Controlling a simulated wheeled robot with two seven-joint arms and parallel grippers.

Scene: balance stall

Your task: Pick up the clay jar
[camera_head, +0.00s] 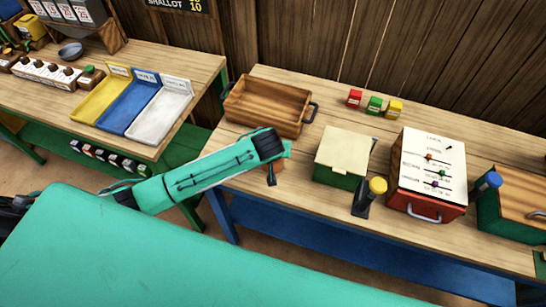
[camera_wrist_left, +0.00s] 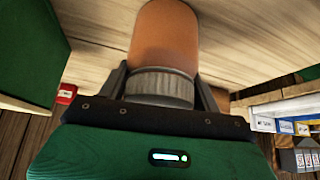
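The clay jar (camera_wrist_left: 165,40) is an orange-brown cylinder with a grey ribbed lid or band (camera_wrist_left: 160,86). In the left wrist view it lies between the two dark fingers of my left gripper (camera_wrist_left: 162,80), which flank it closely; I cannot tell whether they press on it. In the head view my left gripper (camera_head: 271,172) is over the near edge of the right-hand table, and only a small brown part of the jar (camera_head: 279,168) shows beneath it. I cannot tell whether the jar touches the table. My right gripper is not in view.
On the same table stand an empty wooden tray (camera_head: 258,107), a green box with a cream lid (camera_head: 342,153), a yellow-topped post (camera_head: 377,187) and a white-and-red slider box (camera_head: 430,170). Small coloured blocks (camera_head: 374,105) lie behind. The left table holds coloured trays (camera_head: 130,104).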

